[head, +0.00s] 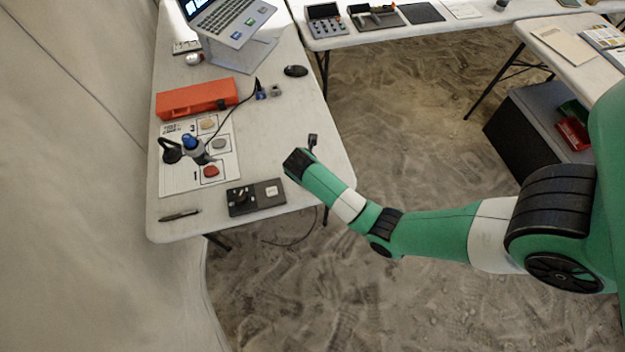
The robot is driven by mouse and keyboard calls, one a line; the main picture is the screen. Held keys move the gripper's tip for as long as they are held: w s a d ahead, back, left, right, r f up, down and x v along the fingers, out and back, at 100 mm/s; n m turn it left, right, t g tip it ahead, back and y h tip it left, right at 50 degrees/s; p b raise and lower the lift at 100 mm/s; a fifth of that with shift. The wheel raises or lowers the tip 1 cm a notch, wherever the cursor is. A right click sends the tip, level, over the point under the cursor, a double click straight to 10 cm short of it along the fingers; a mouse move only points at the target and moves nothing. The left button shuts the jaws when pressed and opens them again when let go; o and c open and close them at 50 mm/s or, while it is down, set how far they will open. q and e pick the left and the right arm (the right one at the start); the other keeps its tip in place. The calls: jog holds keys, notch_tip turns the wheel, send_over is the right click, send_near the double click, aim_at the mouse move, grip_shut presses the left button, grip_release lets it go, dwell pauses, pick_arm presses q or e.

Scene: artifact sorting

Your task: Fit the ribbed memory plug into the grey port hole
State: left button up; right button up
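I cannot tell for sure which item is the ribbed memory plug or which is the grey port hole. A small blue piece (261,93) and a small grey piece (276,91) sit side by side on the left table, near a black cable. A dark and grey flat device (256,197) with a pale square on its right part lies near the table's front edge; any hole in it is too small to make out. My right gripper (312,142) is over the table's right edge, right of that device and apart from it. Its fingers are mostly hidden by the wrist. My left gripper is out of view.
The left table (285,125) holds an orange case (197,98), a white sheet with coloured spots (180,184), a blue-topped instrument (192,146), a pen (179,215), a mouse (295,71) and a laptop on a stand (228,20). The table middle is clear.

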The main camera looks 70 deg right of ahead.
jog(key=shift+f, duration=0.1)
jog(key=shift+c, duration=0.3)
grip_shut()
jog(key=shift+r+p, duration=0.4)
notch_tip(320, 180, up, 3)
jog(key=shift+w+f+p, duration=0.1)
jog(key=shift+f+p, duration=0.05)
jog(key=shift+p, duration=0.7)
jog(key=s+a+r+p, duration=0.6)
jog(key=s+r, duration=0.3)
jog(key=s, duration=0.3)
jog(key=shift+s+a+r+p, duration=0.15)
jog(key=shift+s+r+p, duration=0.15)
jog(key=shift+p, duration=0.25)
